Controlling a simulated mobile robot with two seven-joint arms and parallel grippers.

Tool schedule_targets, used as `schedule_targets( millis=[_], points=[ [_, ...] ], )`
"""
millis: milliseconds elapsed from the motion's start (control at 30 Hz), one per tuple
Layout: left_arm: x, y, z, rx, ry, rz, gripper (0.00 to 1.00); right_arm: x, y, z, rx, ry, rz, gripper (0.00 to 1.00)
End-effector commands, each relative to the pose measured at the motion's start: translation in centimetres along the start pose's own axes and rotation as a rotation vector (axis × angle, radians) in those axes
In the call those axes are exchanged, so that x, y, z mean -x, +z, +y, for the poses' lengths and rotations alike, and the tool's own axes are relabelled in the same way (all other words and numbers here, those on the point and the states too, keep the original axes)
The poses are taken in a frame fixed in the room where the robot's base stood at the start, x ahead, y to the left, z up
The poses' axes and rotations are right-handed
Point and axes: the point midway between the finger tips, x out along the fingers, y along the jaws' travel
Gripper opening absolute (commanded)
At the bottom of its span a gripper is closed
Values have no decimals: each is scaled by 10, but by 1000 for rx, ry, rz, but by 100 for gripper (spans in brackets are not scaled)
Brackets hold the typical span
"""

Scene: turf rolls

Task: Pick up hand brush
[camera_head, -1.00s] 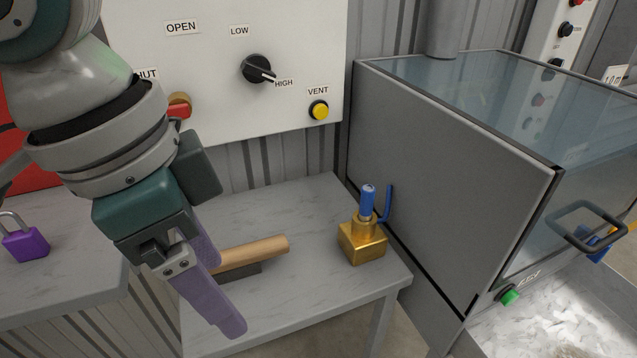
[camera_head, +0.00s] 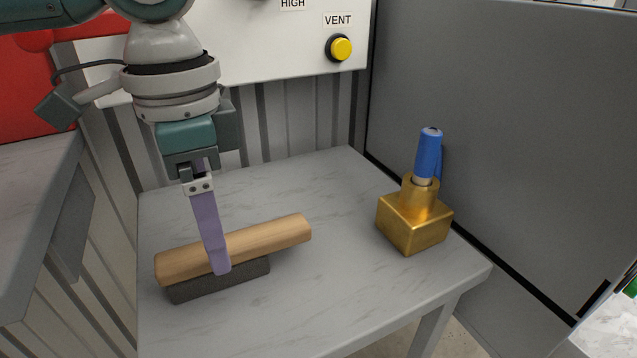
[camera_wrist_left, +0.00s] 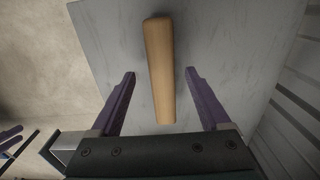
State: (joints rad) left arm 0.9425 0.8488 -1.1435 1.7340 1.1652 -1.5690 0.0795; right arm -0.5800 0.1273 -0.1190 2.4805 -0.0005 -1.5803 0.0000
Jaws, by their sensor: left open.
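The hand brush (camera_head: 270,237) lies on a small grey table, with a light wooden handle on top and a dark bristle block under its left part. My left gripper (camera_head: 220,268) points down at the brush, one purple finger showing in front of the handle; the other finger is mostly hidden. In the left wrist view the wooden handle (camera_wrist_left: 159,70) runs between the two spread fingers of my left gripper (camera_wrist_left: 162,78), with a gap on each side. The gripper is open and not closed on the brush.
The small table (camera_head: 330,300) has bare room around the brush. A grey cabinet wall (camera_head: 500,130) borders it on the right, and a panel with a yellow VENT button (camera_head: 341,49) is behind.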

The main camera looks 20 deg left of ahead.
Motion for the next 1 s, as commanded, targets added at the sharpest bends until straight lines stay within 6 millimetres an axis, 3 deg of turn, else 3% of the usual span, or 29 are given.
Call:
schedule_targets(
  millis=[100, 233, 533, 1000],
  points=[
    [-23, -2, -1, 0, 2, -2, 80, -9, 3, 0, 0, 0, 0, 46],
    [-40, -2, -2, -2, 1, -2, 80, -13, 4, -1, 0, -1, 0, 46],
    [-44, -2, -2, -2, 0, 0, 80, -12, 4, -2, -6, -6, 0, 46],
    [-44, -2, -2, -2, 0, 0, 28, -13, 4, -3, -7, -8, 0, 46]
  ],
)
